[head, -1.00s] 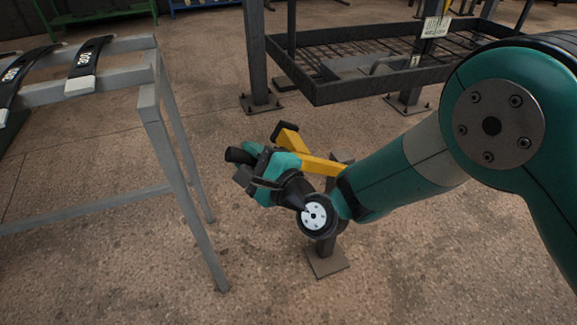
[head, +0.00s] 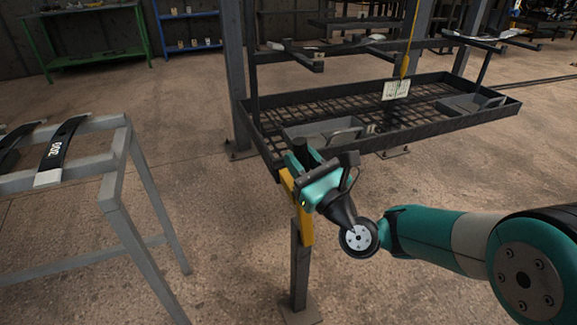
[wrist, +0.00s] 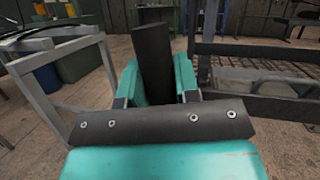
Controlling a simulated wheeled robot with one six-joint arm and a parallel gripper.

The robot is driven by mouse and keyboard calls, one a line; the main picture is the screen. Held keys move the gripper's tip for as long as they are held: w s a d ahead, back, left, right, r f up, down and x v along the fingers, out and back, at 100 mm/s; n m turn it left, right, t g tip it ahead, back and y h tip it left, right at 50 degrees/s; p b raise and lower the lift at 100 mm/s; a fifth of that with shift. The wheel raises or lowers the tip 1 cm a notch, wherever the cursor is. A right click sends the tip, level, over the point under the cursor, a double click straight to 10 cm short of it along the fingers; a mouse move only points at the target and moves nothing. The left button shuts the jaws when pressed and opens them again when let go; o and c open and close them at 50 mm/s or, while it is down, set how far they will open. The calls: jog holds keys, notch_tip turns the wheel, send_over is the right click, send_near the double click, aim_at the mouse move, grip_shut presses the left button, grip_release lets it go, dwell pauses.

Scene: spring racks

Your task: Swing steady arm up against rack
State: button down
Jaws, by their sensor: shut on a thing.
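The yellow steady arm (head: 305,227) is on top of a short grey post (head: 300,268) in the head view. It runs from the post toward the rack's near left corner, partly hidden behind my gripper. My gripper (head: 306,168) is shut on the arm's dark upright handle (head: 301,148). The handle also shows in the wrist view (wrist: 153,58), between the teal fingers. The rack (head: 385,138) is a dark frame with a mesh floor, just beyond. The arm's far end overlaps the rack's edge in the picture; I cannot tell whether they touch.
A grey metal stand (head: 115,190) with dark leaf springs (head: 62,145) is at left. Grey blocks with handles (head: 325,132) lie in the rack, and a white tag (head: 396,89) hangs at its front. Bare floor lies between stand and post.

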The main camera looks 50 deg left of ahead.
jog(key=shift+w+d+r+m+t, duration=0.25)
jog(key=shift+w+m, duration=0.15)
jog(key=shift+w, duration=0.3)
jog(key=shift+w+d+r+m+t, duration=0.15)
jog(key=shift+w+d+m, duration=0.2)
jog(key=shift+w, duration=0.3)
jog(key=shift+w+d+r+m+t, duration=0.2)
jog(key=shift+w+m, duration=0.25)
jog(key=shift+w, duration=0.4)
jog(key=c, duration=0.8)
grip_release()
jog(key=shift+f, duration=0.15)
jog(key=shift+c, duration=0.2)
jog(key=shift+f, duration=0.1)
jog(key=shift+f, duration=0.1)
jog(key=b+v, duration=1.7)
jog(key=b, duration=1)
jog(key=shift+f, duration=0.15)
